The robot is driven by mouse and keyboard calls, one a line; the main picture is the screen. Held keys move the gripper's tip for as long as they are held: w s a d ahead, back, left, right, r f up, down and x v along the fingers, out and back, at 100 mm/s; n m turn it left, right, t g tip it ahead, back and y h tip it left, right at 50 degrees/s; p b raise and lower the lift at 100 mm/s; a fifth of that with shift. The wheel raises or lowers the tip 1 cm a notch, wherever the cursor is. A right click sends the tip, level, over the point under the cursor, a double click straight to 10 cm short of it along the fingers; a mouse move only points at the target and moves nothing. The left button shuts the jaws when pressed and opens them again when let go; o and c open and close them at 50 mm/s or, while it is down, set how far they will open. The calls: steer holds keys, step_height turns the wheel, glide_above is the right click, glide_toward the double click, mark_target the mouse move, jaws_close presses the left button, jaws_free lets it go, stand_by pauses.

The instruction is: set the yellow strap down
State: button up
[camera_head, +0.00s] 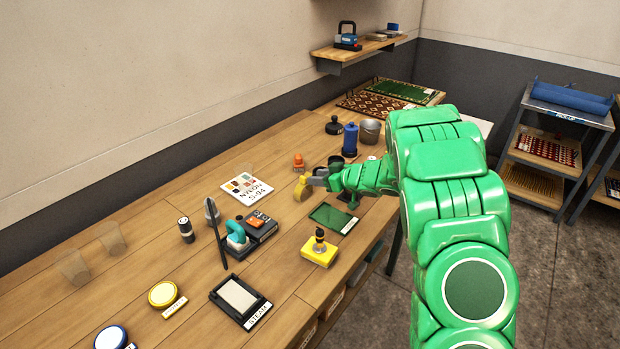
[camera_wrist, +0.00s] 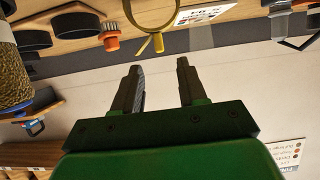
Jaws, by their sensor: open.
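The yellow strap (camera_head: 302,189) is a loop with a short tail, on the wooden table just left of my gripper (camera_head: 316,179) in the head view. In the wrist view the strap (camera_wrist: 157,42) shows at the top, ahead of the fingertips and apart from them. My gripper (camera_wrist: 161,77) is open, with two dark fingers spread and nothing between them. The top of the loop is cut off by the wrist frame's edge.
An orange brush (camera_head: 299,163) stands behind the strap. A white NYLON card (camera_head: 247,188) lies to its left. A green sheet (camera_head: 334,217) and a yellow block (camera_head: 319,250) lie in front. A blue bottle (camera_head: 350,140) and a metal bucket (camera_head: 370,131) stand farther back.

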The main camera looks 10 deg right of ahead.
steer(key=shift+v, duration=2.55)
steer(key=d+r+m+t+h, duration=0.2)
steer(key=d+r+m+h, duration=0.1)
steer(key=d+r+h, duration=0.7)
steer(key=s+d+r+m+g+h, duration=0.1)
steer(key=s+r+m, duration=0.15)
steer(key=s, duration=0.25)
steer(key=s+d+r+m+g+h, duration=0.1)
steer(key=s+d+r+h, duration=0.1)
steer(key=s+r, duration=0.3)
steer(key=s+a+f+g+y, duration=0.1)
steer(key=s+a+g, duration=0.2)
steer(key=s, duration=1.2)
steer(key=s+a+f+m+g+y, duration=0.1)
steer(key=s+a+g, duration=0.3)
steer(key=s, duration=1.1)
steer(key=s+a+f+m+g+y, duration=0.1)
steer(key=s+a+g, duration=0.3)
steer(key=s+a, duration=0.4)
steer(key=s+f, duration=0.1)
steer(key=s, duration=0.6)
steer(key=shift+a+f, duration=0.2)
steer(key=shift+f, duration=0.15)
